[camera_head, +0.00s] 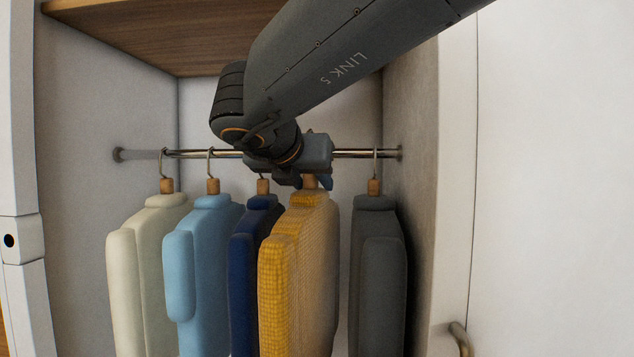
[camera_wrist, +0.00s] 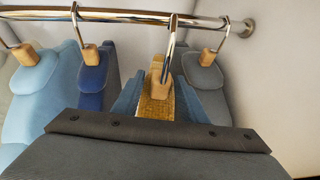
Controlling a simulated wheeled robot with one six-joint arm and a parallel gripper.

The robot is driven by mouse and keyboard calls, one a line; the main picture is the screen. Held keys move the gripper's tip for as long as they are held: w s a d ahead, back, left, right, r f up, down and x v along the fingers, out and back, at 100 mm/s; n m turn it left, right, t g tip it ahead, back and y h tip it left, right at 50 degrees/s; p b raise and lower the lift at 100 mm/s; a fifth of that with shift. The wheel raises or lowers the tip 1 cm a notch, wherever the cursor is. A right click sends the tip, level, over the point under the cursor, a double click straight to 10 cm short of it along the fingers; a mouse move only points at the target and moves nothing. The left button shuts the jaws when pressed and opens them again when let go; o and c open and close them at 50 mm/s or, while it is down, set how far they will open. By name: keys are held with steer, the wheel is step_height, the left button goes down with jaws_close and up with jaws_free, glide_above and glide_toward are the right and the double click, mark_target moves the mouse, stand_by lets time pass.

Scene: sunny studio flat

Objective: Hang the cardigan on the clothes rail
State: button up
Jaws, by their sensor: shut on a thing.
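The mustard-yellow knitted cardigan (camera_head: 290,265) hangs upright below my gripper (camera_head: 309,181), between the navy and dark grey garments. In the wrist view, my gripper's blue fingers (camera_wrist: 160,100) are shut on the wooden block (camera_wrist: 161,75) at the neck of its hanger. The metal hook (camera_wrist: 171,43) rises from the block to the clothes rail (camera_wrist: 120,15). Its top overlaps the rail in the picture; I cannot tell whether it bears on it. In the head view, my gripper hides this hook and part of the rail (camera_head: 350,154).
Cream (camera_head: 150,265), light blue (camera_head: 208,265), navy (camera_head: 245,275) and dark grey (camera_head: 377,270) garments hang on the rail. The navy one is close on the cardigan's left; a gap separates it from the grey one. A wooden shelf (camera_head: 150,35) is above, and the alcove's side wall (camera_head: 420,180) is right.

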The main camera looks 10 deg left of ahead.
steer(key=shift+w+a+r+p, duration=0.15)
steer(key=shift+w+p, duration=0.1)
steer(key=shift+w, duration=2.4)
steer(key=shift+w+a+f+p, duration=0.15)
steer(key=shift+w+p, duration=0.1)
steer(key=shift+w, duration=2.4)
steer(key=shift+r, duration=0.1)
steer(key=shift+f+b, duration=1.25)
steer(key=shift+f, duration=0.2)
steer(key=o, duration=1.4)
steer(key=shift+c, duration=0.2)
